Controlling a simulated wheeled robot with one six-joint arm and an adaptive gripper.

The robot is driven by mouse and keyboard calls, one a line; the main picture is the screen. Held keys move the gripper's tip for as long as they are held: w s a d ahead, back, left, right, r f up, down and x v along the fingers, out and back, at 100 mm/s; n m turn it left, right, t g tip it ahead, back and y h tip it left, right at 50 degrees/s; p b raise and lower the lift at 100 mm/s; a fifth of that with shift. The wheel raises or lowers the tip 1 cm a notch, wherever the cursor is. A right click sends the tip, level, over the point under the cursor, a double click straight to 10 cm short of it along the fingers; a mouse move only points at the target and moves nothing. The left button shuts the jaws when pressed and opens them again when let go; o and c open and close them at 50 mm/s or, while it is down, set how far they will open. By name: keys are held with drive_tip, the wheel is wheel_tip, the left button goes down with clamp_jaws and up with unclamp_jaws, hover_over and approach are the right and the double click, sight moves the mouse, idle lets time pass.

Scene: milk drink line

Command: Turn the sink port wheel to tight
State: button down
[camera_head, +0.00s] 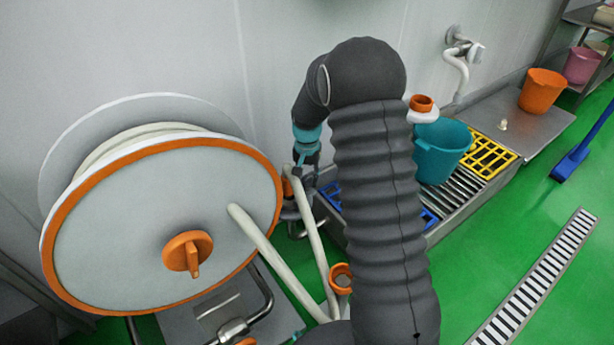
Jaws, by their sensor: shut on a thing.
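My arm reaches down toward the wall beside the hose reel, and my gripper (306,182) is at its end, small and partly behind a pale hose. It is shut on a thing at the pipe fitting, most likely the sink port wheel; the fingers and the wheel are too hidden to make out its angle. A bit of orange (287,188) shows just left of the gripper, and I cannot tell whether it is part of the wheel.
A large hose reel (110,235) with an orange rim and knob fills the left. A teal bucket (441,150) stands by yellow (487,158) and blue grates on the steel sink. An orange bucket (542,91) is farther right. Green floor with a drain (535,285) is open at right.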

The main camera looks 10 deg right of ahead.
sight(307, 179)
drive_tip(key=m, duration=0.5)
idle(0.6)
drive_tip(key=c, duration=0.8)
unclamp_jaws()
wheel_tip(307, 179, up, 12)
idle(0.3)
